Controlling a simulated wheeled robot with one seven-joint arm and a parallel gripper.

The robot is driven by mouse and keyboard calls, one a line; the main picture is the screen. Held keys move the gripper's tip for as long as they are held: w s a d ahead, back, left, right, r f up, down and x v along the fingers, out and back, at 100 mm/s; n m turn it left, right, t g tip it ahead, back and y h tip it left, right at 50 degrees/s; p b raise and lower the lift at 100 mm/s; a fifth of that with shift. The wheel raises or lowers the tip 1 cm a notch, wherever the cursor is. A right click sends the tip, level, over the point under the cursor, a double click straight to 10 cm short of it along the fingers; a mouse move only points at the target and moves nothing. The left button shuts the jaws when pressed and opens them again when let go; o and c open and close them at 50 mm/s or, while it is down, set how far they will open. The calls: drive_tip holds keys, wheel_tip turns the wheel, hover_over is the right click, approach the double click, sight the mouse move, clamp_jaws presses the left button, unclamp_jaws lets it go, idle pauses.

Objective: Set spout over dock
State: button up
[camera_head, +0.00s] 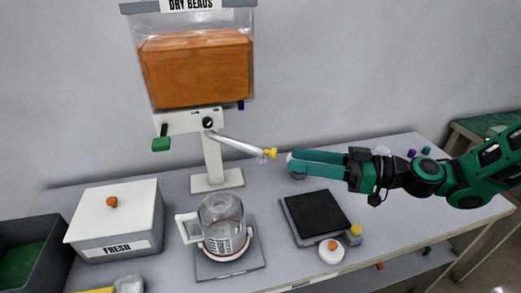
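The dispenser marked DRY BEADS has a silver spout (238,144) that slants down to the right and ends in a yellow tip (270,153). My gripper (290,161) comes in from the right, its teal fingers pointing at the tip. A small gap shows between the fingers and the tip. A clear jug (222,222) with a white handle stands on a grey plate (245,263). A black-topped pad (315,215) lies to its right. Neither is labelled as the dock.
A lidded box marked FRESH (115,218) and a dark bin (28,232) stand at left. A round white item with an orange knob (331,250) and a yellow piece (355,231) sit by the black pad.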

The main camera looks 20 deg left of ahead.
sight(258, 148)
drive_tip(key=a, duration=1.1)
drive_tip(key=shift+r, duration=0.3)
clamp_jaws()
